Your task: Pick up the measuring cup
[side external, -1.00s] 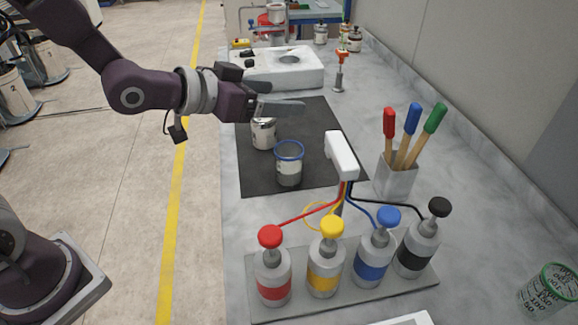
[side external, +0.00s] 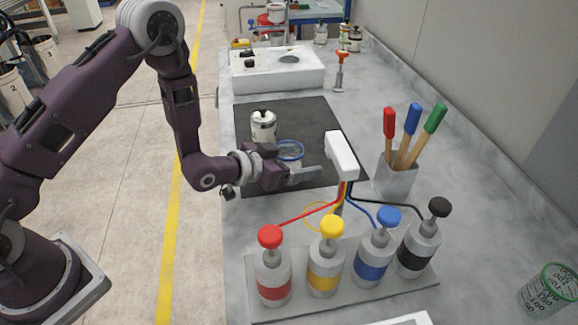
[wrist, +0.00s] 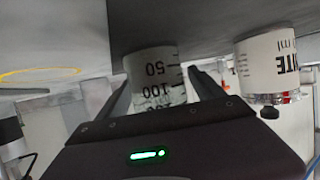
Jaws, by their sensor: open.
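A clear measuring cup with a blue rim (side external: 290,148) stands upright on the dark mat (side external: 300,115). Its lower part is hidden behind my gripper in the side view. My gripper (side external: 305,176) is open, low and level at the cup's near side. In the wrist view, which is upside down, the cup (wrist: 152,75) with black 50 and 100 marks shows between the two fingers of my gripper (wrist: 163,85). I cannot tell whether either finger touches it. Another measuring cup with a green rim (side external: 548,290) stands at the far right.
A white can (side external: 263,126) stands close to the cup; its lettering shows in the wrist view (wrist: 265,62). A white dispenser head (side external: 341,155) is just right of the fingers. Several pump bottles stand in front. A brush holder (side external: 396,178) is at right, a white machine (side external: 277,70) behind.

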